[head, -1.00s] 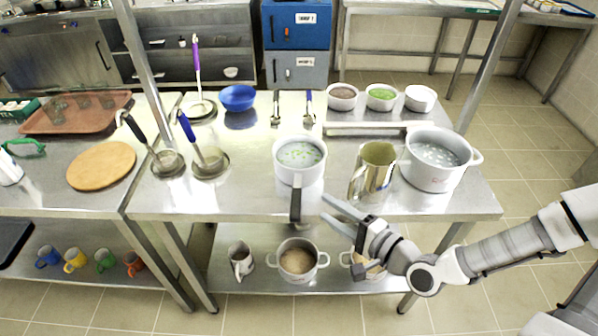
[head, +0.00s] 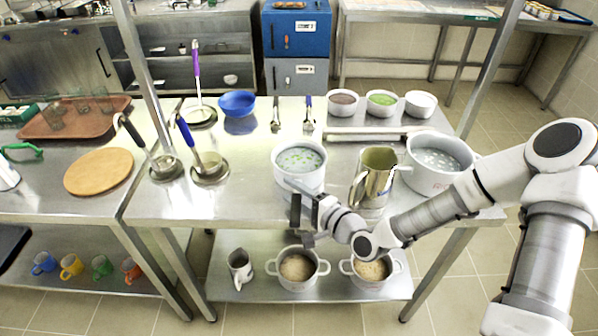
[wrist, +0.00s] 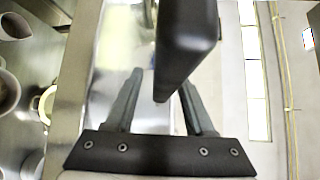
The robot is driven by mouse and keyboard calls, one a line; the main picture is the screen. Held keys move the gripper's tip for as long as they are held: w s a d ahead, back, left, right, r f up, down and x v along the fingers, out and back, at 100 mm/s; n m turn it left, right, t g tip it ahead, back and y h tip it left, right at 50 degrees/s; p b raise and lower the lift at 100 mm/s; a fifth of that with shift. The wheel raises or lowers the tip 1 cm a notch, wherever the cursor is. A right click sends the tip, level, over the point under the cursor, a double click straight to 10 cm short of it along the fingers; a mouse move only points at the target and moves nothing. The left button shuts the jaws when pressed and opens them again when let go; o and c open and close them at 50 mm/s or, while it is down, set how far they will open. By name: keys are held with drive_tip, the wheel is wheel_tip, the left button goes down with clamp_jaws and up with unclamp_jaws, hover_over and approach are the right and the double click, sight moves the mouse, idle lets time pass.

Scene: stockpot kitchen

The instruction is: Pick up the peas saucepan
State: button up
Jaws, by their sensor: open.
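The peas saucepan (head: 299,158) is a pale round pan with green peas in whitish liquid. It stands upright on the steel table near its front edge, its dark handle pointing toward me. My gripper (head: 302,196) is at the handle, just in front of the pan, and hides part of it in the head view. In the wrist view, the black handle (wrist: 186,40) shows large, its end reaching between the two spread fingers of my gripper (wrist: 161,80). The fingers are open. I cannot tell whether either finger touches the handle.
A steel jug (head: 374,182) and a large white pot (head: 438,168) stand right of the saucepan, close to my arm. Ladles (head: 209,165) lie to the left. White bowls (head: 382,104) stand behind. Pots (head: 297,268) with grainy contents sit on the lower shelf.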

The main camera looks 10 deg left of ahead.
drive_tip(key=shift+w+a, duration=0.3)
drive_tip(key=shift+a, duration=0.2)
clamp_jaws()
idle(1.0)
drive_tip(key=shift+r, duration=0.1)
